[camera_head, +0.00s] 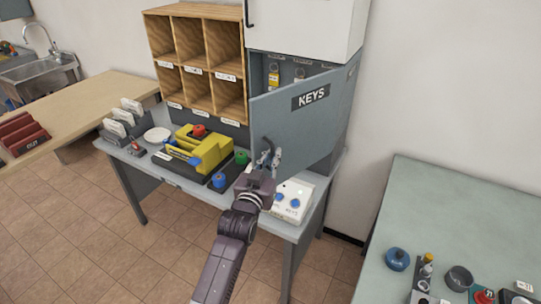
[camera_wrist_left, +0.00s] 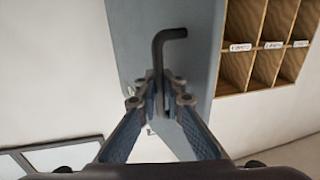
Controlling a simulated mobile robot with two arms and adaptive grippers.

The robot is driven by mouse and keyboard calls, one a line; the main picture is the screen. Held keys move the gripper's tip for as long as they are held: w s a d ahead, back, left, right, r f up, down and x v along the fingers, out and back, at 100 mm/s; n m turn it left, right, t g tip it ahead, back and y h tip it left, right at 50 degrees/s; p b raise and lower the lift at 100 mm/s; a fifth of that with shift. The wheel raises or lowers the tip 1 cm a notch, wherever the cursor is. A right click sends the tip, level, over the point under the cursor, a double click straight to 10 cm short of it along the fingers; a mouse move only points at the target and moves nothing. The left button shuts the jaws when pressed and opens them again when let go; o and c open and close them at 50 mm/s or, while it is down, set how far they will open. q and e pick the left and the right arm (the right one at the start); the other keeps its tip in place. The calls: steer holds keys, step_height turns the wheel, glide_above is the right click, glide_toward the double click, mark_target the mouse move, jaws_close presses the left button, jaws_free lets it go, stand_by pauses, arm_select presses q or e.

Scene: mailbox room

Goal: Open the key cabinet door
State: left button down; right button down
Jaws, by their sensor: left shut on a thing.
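The key cabinet (camera_head: 351,95) is grey and stands at the back of the grey desk. Its door (camera_head: 300,117), labelled KEYS, stands ajar, and keys with coloured tags show in the gap above it. My left gripper (camera_head: 268,163) is at the door's lower left part, shut on the dark door handle. In the left wrist view the bent handle (camera_wrist_left: 158,52) rises from between the fingertips of the left gripper (camera_wrist_left: 162,92), with the door face (camera_wrist_left: 200,70) behind it. My right gripper is not in view.
A wooden pigeonhole shelf (camera_head: 188,60) stands left of the cabinet. A yellow device (camera_head: 205,146) and a white box with blue knobs (camera_head: 291,200) are on the desk near my arm. A green-grey table (camera_head: 440,200) with small items is at right.

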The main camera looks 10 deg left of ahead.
arm_select(q)
steer(key=shift+a+f, duration=0.1)
steer(key=shift+f, duration=0.1)
steer(key=c, duration=2.3)
jaws_free()
steer(key=shift+a, duration=0.1)
steer(key=shift+c, duration=0.2)
steer(key=shift+s+r, duration=0.15)
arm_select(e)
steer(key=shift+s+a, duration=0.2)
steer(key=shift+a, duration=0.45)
arm_select(q)
steer(key=s+a, duration=0.2)
steer(key=s, duration=1)
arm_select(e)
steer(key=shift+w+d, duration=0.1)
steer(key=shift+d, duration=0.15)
arm_select(q)
steer(key=shift+w, duration=0.1)
steer(key=shift+c, duration=0.4)
